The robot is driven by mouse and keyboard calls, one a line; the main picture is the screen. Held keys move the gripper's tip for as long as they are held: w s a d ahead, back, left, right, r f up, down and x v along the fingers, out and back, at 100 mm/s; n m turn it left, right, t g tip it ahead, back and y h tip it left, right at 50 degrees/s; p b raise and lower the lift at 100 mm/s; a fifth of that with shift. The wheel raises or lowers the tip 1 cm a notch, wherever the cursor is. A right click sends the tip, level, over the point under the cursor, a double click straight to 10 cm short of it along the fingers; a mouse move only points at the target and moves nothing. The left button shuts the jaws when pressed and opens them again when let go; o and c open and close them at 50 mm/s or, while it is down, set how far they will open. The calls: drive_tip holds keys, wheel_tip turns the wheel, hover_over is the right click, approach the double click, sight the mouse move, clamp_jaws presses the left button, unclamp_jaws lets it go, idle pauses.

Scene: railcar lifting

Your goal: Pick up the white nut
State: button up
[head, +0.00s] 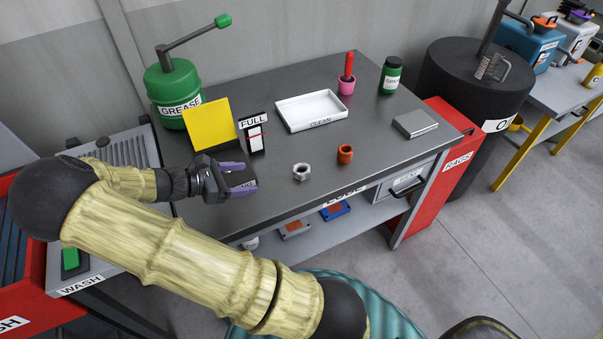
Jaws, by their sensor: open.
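The white nut (301,171) lies flat on the dark workbench (285,220), near the middle of its front part. It looks pale grey-white with a hole in its centre. My gripper (245,178) has purple-lined fingers and is open. It is low over the bench, to the left of the nut, with its fingers pointing right toward it. A gap of bare bench separates the fingertips from the nut. Nothing shows between the fingers.
An orange nut-like piece (345,154) stands right of the white nut. Behind are a white CLEAN tray (310,110), a FULL gauge (254,133), a yellow panel (209,124) and a green GREASE pump (174,92). A grey block (415,124) lies at right.

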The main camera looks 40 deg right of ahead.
idle(0.3)
drive_tip(key=p, duration=0.2)
approach(295, 171)
drive_tip(key=x, duration=0.4)
drive_tip(key=shift+s+d+f, duration=0.2)
drive_tip(key=shift+s, duration=0.1)
drive_tip(key=shift+d+f, duration=0.2)
drive_tip(key=shift+d, duration=0.1)
drive_tip(key=shift+p+x, duration=0.35)
drive_tip(key=shift+x, duration=2.25)
drive_tip(key=shift+w+r, duration=0.1)
drive_tip(key=shift+w, duration=0.05)
drive_tip(key=c, duration=1.2)
